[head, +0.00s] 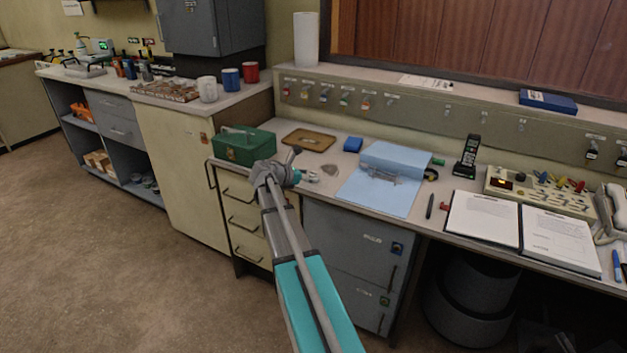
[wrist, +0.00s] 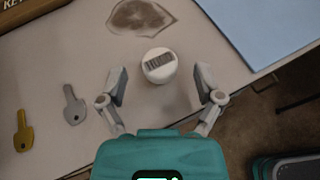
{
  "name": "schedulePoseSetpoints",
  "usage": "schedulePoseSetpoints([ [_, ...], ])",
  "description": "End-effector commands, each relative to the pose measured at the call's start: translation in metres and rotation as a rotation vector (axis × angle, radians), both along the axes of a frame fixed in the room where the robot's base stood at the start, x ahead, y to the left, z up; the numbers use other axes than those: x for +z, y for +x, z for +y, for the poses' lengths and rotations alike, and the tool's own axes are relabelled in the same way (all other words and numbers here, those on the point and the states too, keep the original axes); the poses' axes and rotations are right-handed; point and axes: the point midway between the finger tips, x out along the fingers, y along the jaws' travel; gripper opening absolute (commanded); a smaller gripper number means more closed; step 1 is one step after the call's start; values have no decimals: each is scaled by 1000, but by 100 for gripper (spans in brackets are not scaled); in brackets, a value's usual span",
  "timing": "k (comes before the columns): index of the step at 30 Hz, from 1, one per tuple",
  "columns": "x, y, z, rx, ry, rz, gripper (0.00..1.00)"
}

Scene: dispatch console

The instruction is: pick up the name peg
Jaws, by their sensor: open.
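A white round piece with a dark ribbed label on its face, which looks like the name peg (wrist: 159,65), rests on the pale desk top in the wrist view. My gripper (wrist: 160,84) is open, with one finger to the left and one to the right of it. Both fingers are apart from the piece, with a gap on each side. In the head view my gripper (head: 306,177) is low over the desk, near its front edge. I cannot make out the peg there, as the gripper covers that spot.
A grey key (wrist: 73,105) and a brass key (wrist: 22,132) lie left of my gripper. A brown stain (wrist: 140,17) is beyond the peg. A blue sheet (head: 388,192) lies to the right. A green box (head: 243,147) and brown tray (head: 308,139) stand behind. The desk's edge is close.

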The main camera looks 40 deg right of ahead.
Motion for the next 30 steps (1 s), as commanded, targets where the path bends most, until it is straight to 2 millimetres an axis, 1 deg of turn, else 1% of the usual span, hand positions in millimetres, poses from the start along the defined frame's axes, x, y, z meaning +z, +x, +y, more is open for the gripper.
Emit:
schedulePoseSetpoints([
  [1, -5, 0, -6, -1, 0, 0, 85],
  [3, -7, 0, -12, -2, 0, 1, 85],
  [6, -8, 0, -17, 0, 0, 0, 85],
  [23, -7, -1, -18, 0, 0, 0, 85],
  [24, -7, -1, -18, 0, 0, 0, 81],
  [26, -7, -1, -18, 0, 0, 0, 70],
  [30, -7, -1, -18, 0, 0, 0, 44],
])
